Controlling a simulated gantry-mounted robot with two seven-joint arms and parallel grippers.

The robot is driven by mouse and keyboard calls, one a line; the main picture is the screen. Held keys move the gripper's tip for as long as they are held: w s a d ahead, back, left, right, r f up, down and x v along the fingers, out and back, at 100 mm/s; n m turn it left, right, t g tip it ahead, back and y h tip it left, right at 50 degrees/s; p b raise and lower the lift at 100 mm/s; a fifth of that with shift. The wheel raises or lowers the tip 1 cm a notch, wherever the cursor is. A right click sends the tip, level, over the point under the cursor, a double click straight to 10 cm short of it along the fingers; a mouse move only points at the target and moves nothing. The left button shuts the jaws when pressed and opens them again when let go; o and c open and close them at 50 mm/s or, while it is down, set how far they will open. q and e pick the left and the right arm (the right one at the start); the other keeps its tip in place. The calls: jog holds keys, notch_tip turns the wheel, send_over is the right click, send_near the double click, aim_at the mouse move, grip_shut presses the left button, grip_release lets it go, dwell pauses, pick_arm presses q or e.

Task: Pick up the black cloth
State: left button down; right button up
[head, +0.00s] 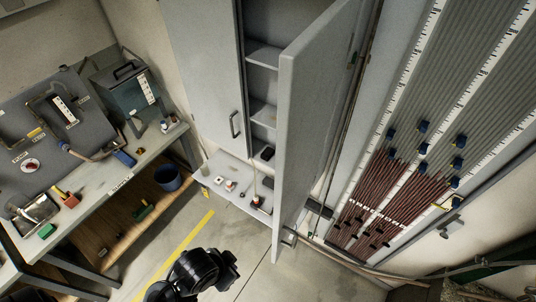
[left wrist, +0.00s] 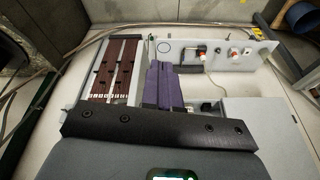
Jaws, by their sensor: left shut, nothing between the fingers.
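I cannot clearly make out a black cloth. A small dark item (head: 267,153) lies low in the open cabinet, and it is too small to tell whether it is cloth. My left gripper shows in the left wrist view (left wrist: 158,66), its two purple fingers shut together with nothing between them. In the head view a black part of my arm stands at the bottom, over the floor in front of the cabinet and apart from it. My right gripper is in neither view.
The grey cabinet door (head: 308,130) stands open, jutting into the room. A workbench (head: 105,195) with tools runs along the left, with a blue bucket (head: 168,178) below. A tube panel (head: 395,200) stands at right. The floor (head: 240,265) between is mostly clear.

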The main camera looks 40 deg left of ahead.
pick_arm(q)
jog(key=c, duration=1.8)
grip_release()
jog(key=shift+c, duration=0.2)
jog(key=o, duration=1.4)
jog(key=shift+w, duration=0.1)
